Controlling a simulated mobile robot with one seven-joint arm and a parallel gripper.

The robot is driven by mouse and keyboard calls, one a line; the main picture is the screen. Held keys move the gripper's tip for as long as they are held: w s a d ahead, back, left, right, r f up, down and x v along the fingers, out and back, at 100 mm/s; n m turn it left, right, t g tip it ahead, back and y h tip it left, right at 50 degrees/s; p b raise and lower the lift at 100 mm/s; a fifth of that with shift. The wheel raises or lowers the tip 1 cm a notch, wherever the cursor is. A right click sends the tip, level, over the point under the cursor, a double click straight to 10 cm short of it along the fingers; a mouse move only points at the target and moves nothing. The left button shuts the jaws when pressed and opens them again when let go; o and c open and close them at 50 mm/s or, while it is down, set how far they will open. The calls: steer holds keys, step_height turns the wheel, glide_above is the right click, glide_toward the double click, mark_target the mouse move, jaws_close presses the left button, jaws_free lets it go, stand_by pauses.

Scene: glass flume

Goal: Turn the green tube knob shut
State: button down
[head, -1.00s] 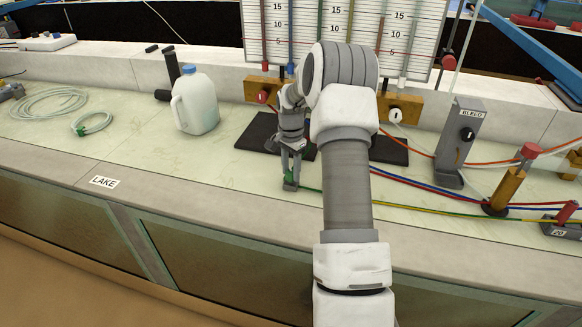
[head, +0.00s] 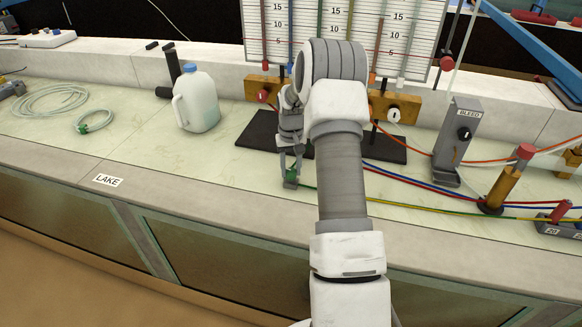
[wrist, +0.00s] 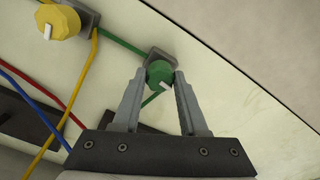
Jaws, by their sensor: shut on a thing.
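The green knob (wrist: 160,73) sits on a small grey block (wrist: 158,54) on a green tube, with a white pointer on its face. In the wrist view my gripper (wrist: 160,78) has one finger on each side of the knob, shut on it. In the head view my gripper (head: 291,175) reaches down to the counter, and the green knob (head: 292,173) shows partly between the fingers. The green tube (head: 340,199) runs right from it along the counter.
A yellow knob (wrist: 58,22) on its own block lies left in the wrist view, with yellow, blue and red tubes nearby. A white jug (head: 197,103) stands left of my gripper. A grey BLEED post (head: 459,140) stands right. The counter's front is clear.

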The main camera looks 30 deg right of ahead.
mark_target(291, 171)
steer(key=n, duration=0.3)
steer(key=shift+n+p, duration=0.3)
steer(key=shift+n, duration=1.9)
steer(key=shift+p, duration=0.3)
steer(key=shift+c, duration=2.2)
jaws_free()
step_height(291, 171, up, 18)
steer(key=p, duration=0.1)
steer(key=shift+f+p, duration=0.25)
steer(key=shift+p, duration=0.1)
